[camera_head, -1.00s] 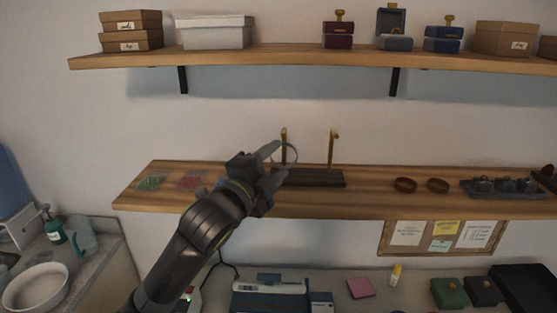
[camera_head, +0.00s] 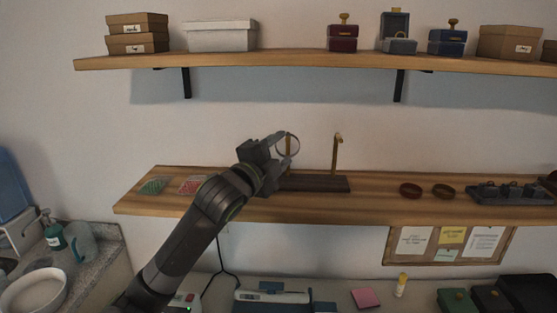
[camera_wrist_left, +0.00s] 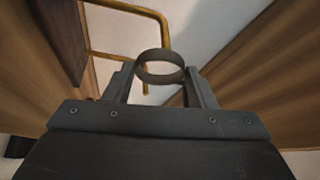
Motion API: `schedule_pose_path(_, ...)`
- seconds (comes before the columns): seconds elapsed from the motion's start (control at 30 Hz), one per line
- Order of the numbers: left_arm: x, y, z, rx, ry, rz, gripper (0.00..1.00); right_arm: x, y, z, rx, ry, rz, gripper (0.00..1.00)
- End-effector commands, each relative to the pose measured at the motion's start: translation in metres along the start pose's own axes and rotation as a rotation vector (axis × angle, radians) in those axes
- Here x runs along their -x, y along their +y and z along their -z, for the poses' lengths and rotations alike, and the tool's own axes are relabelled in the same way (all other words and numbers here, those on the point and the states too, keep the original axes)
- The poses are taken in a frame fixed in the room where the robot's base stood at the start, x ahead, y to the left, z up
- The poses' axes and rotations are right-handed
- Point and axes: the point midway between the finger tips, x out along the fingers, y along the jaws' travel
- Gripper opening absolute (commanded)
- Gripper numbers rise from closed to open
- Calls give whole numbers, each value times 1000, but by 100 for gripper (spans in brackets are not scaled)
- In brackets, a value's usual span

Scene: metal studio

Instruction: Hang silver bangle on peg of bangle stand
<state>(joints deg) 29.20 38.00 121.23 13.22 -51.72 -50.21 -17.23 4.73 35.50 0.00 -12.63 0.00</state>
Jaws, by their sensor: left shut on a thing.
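The silver bangle (camera_head: 297,147) is a thin ring held at the tips of my left gripper (camera_head: 279,154), in front of the left post of the bangle stand. In the left wrist view the bangle (camera_wrist_left: 160,68) sits between both fingers of the gripper (camera_wrist_left: 160,88). The bangle stand has a dark base (camera_head: 325,184) and two brass posts on the lower shelf. Its right post (camera_head: 336,155) is clear; the left post is partly hidden by the bangle and gripper. In the wrist view a brass peg (camera_wrist_left: 119,57) runs close behind the bangle; whether it passes through the ring I cannot tell.
The wooden lower shelf (camera_head: 375,200) also bears two brown bangles (camera_head: 425,190), a dark tray (camera_head: 510,193) and small red and green packets (camera_head: 172,185). The upper shelf (camera_head: 290,62) carries boxes. Shelf space right of the stand is free.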

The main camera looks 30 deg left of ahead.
Motion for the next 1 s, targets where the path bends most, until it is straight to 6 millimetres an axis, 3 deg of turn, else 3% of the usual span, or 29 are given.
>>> schedule_pose_path(0.53, -35, 3, -21, 1, 0, 1, 28, -17, -2, -1, 0, 2, 0, 36)
schedule_pose_path(1.0, -36, 10, -23, 0, 0, 0, 28, -17, -6, 0, -2, 2, 5, 36)
